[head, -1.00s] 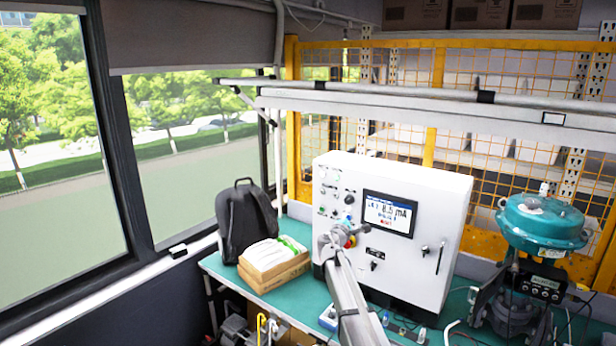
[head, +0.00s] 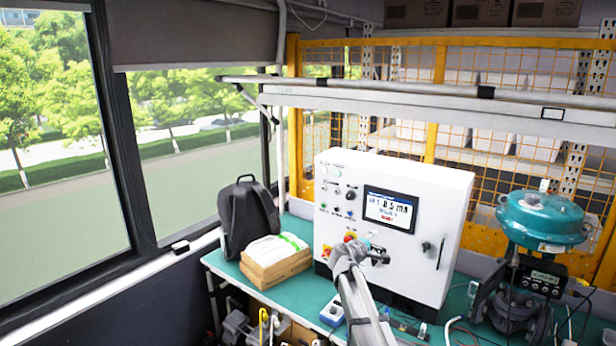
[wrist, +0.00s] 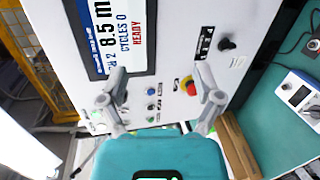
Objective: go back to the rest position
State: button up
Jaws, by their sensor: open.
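My gripper (head: 380,256) is in front of the white control box (head: 338,205), on its lower front as seen in the head view. In the wrist view, the two fingers of my gripper (wrist: 158,80) are spread apart with nothing between them. The box's face lies beyond them. The box carries a display (head: 389,210) reading about 8.5 mA, which shows partly in the wrist view (wrist: 122,35) with the word READY. A red knob on yellow (head: 350,236) sits just above my gripper. I cannot tell the exact gap to the box.
The green bench (head: 325,291) holds a black backpack (head: 247,215), a carton with white contents (head: 276,268) and a teal valve actuator (head: 541,219) at right. A white rail (head: 420,112) crosses above the box. A window is at left.

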jog(key=s+f+m+g+y+b, duration=0.1)
jog(key=s+f+m+g+y, duration=0.15)
jog(key=s+f, duration=0.45)
jog(key=s+f+m+g+y+b, duration=0.15)
jog(key=s+f+m+g, duration=0.25)
jog(key=s, duration=0.7)
jog(key=s+f+m+g+y, duration=0.25)
jog(key=s+f, duration=0.25)
jog(key=s, duration=0.4)
jog(key=s+a+f+m+g+y+b, duration=0.1)
jog(key=s+a+y, duration=0.3)
jog(key=s, duration=0.5)
jog(key=shift+s+a+f+m+g, duration=0.35)
jog(key=shift+f+m+g, duration=0.15)
jog(key=shift+f+g, duration=0.35)
jog(key=shift+w, duration=0.1)
